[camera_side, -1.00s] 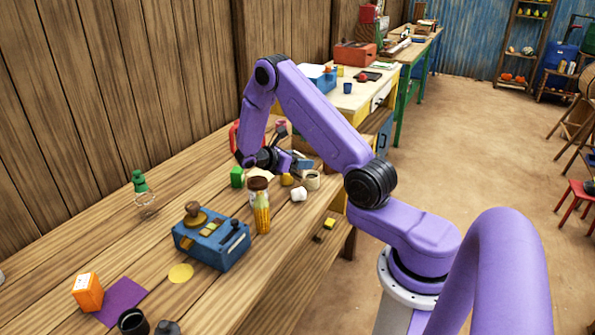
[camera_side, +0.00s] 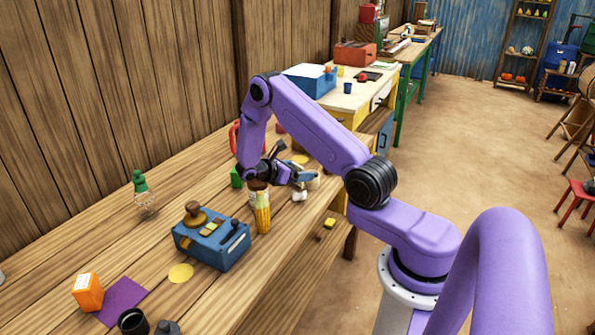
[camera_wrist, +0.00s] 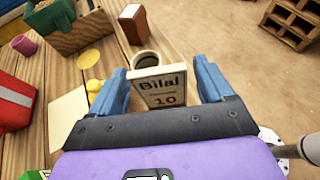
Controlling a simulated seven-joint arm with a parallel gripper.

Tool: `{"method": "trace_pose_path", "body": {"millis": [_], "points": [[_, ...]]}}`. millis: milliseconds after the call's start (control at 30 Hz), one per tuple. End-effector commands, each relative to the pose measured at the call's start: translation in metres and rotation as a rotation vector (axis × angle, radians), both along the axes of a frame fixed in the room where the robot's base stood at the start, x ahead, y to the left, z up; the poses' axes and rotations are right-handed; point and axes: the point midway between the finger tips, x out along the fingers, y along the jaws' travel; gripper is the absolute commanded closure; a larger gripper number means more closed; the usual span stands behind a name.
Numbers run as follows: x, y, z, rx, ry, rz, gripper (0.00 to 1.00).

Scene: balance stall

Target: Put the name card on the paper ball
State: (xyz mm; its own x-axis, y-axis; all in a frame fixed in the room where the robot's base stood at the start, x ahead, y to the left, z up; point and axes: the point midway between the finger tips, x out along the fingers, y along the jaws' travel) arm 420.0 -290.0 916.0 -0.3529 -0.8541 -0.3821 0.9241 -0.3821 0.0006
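The name card, pale with "Bilal" and "10" on it, stands between my blue fingers in the wrist view (camera_wrist: 158,84). My gripper (camera_wrist: 162,72) has a finger at each side edge of the card and appears closed on it; the card's lower edge is hidden by the palm. In the side view, my gripper (camera_side: 298,177) is low over the bench and I cannot make out the card.
A mug (camera_wrist: 146,61) stands just beyond the card. A blue box with knobs (camera_side: 212,243) sits nearer. The bench's front edge is close by on the right.

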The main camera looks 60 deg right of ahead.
Motion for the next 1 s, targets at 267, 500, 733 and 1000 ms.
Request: {"method": "trace_pose_path", "body": {"millis": [267, 500, 733, 1000], "points": [[0.000, 0.000, 0.000, 0.000, 0.000, 0.000, 0.15], [0.006, 0.013, 0.009, 0.000, -0.001, 0.005, 0.15], [0.023, 0.053, 0.027, -0.001, -0.003, 0.005, 0.15], [0.038, 0.090, 0.044, -0.001, -0.002, 0.002, 0.15]]}}
